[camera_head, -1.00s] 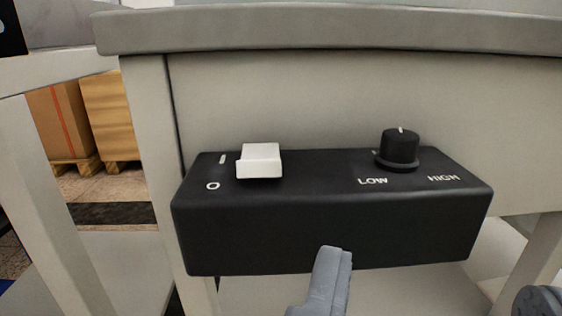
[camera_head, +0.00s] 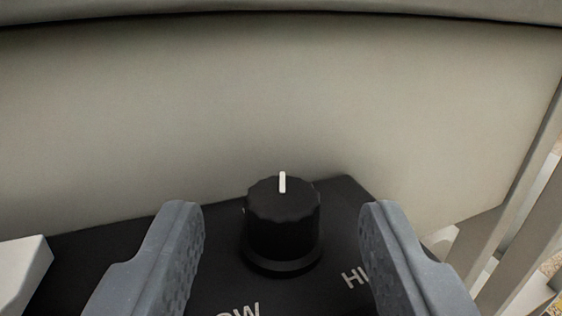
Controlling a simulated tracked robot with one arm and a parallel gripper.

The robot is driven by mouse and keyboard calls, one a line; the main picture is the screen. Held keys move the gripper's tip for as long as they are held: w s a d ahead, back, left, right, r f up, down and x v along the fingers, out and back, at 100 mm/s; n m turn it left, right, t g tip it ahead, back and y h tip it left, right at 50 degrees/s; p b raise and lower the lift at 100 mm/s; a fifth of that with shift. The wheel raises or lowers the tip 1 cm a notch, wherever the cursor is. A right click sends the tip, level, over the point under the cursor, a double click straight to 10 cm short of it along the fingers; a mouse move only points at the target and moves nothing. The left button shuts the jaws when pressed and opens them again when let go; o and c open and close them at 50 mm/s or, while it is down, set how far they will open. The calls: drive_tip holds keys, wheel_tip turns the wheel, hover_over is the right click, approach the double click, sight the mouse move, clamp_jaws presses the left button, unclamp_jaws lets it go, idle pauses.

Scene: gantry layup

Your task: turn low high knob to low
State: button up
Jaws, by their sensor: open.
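The low high knob (camera_head: 283,222) is a black ribbed knob with a white pointer line on its top. The line points straight away from me, toward the panel behind. The knob stands on the black control box (camera_head: 75,268). The "LOW" and "HIGH" labels are partly hidden by my fingers. My gripper (camera_head: 281,225) is open, with one grey finger left of the knob and one right of it. A gap shows between the knob and each finger.
A white rocker switch (camera_head: 22,270) sits on the box at the far left, partly cut off. A pale panel (camera_head: 270,100) rises behind the box. Pale posts (camera_head: 515,220) stand at the right.

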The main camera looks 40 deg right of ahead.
drive_tip(key=shift+x, duration=0.85)
drive_tip(key=c, duration=1)
drive_tip(key=shift+d+n, duration=0.15)
drive_tip(key=shift+n, duration=0.15)
